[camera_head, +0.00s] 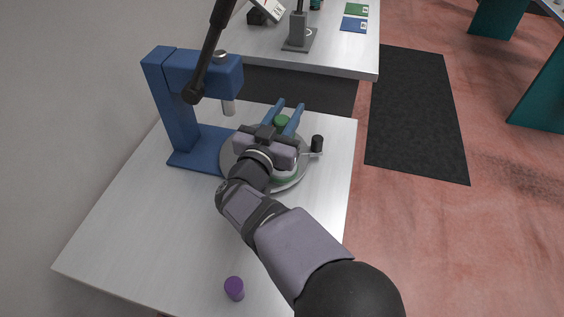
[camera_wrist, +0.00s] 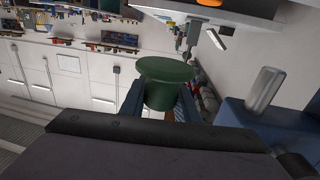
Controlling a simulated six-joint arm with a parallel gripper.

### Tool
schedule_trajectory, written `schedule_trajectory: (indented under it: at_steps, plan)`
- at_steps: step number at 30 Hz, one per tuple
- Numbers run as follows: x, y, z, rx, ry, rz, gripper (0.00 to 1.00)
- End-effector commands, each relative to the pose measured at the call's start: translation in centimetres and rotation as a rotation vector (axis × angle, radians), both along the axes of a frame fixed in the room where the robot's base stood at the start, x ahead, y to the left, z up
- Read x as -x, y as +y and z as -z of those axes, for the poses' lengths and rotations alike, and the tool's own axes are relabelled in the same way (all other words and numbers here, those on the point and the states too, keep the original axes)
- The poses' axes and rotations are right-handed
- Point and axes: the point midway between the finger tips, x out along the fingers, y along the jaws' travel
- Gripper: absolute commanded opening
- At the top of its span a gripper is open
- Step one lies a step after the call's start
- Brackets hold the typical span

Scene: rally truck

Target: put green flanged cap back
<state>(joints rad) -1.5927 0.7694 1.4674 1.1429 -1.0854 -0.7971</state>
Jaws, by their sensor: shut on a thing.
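The green flanged cap (camera_head: 282,120) is between the two blue fingers of my gripper (camera_head: 288,115), which is shut on it. My gripper is over the far part of a round grey turntable (camera_head: 228,158) on the white table. The cap's lower end and whatever lies directly beneath it are hidden. A green ring-like edge (camera_head: 285,179) shows on the turntable, partly behind my wrist.
A blue press (camera_head: 180,110) with a dark lever (camera_head: 212,50) and a metal ram (camera_head: 228,106) stands left of my gripper. A black-knobbed crank (camera_head: 317,144) sits at the turntable's right. A purple cap (camera_head: 234,288) stands near the table front. The left front tabletop is clear.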

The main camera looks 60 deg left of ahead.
Motion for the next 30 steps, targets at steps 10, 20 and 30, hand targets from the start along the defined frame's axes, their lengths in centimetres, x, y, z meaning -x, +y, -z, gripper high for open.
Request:
schedule_trajectory:
  at_steps: [10,20,30]
  plan:
    - [0.0,0.0,3.9,0.002,0.0,0.001,0.0]
    - [0.0,0.0,5.3,-0.001,-0.001,0.001,0.0]
    - [0.0,0.0,9.1,0.0,-0.001,0.001,0.0]
